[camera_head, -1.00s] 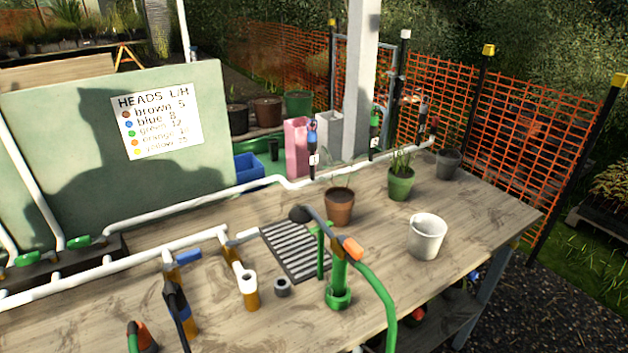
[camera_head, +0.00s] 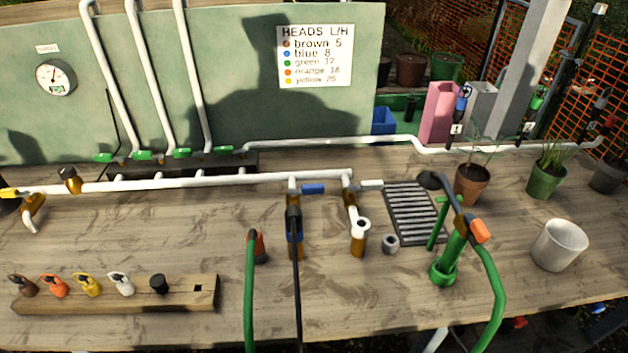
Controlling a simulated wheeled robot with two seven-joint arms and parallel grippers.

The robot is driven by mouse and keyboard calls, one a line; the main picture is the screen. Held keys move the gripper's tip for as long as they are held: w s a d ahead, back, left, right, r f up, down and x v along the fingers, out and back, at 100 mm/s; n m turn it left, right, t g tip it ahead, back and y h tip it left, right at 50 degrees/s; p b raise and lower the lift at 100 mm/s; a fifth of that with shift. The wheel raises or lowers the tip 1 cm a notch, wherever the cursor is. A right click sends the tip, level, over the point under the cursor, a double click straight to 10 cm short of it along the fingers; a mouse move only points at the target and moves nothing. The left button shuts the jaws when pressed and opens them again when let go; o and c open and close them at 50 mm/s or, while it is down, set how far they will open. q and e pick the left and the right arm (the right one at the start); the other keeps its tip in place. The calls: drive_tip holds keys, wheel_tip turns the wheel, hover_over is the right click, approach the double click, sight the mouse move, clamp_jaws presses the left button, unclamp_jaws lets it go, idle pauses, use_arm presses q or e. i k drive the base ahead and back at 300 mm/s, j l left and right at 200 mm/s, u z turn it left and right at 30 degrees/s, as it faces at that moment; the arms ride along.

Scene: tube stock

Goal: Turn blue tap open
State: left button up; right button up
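The blue tap shows as a blue lever handle (camera_head: 313,188) near the middle of the picture. The handle points right from a brass body (camera_head: 293,186) under the white pipe (camera_head: 220,180), and looks roughly parallel to that pipe. A black and blue hose connector (camera_head: 294,222) sits below the brass body, with a dark hose running from it toward the front. Whether the connector is joined to the tap is hard to tell. Neither of my grippers is in view.
A green hose with an orange connector (camera_head: 257,247) lies left of the tap. A brass fitting with a white collar (camera_head: 360,236), a grey ring (camera_head: 390,243) and a green stand (camera_head: 450,256) are to the right. A wooden rack (camera_head: 120,303) of coloured heads stands front left.

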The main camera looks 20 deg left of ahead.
sight(312, 188)
drive_tip(key=u, duration=0.35)
drive_tip(key=k+l+u, duration=0.1)
drive_tip(key=l+u, duration=0.15)
drive_tip(key=u, duration=0.25)
drive_tip(key=k+l+u, duration=0.1)
drive_tip(key=l+u, duration=0.15)
drive_tip(key=u, duration=0.2)
drive_tip(key=k+l+u, duration=0.15)
drive_tip(key=u, duration=0.35)
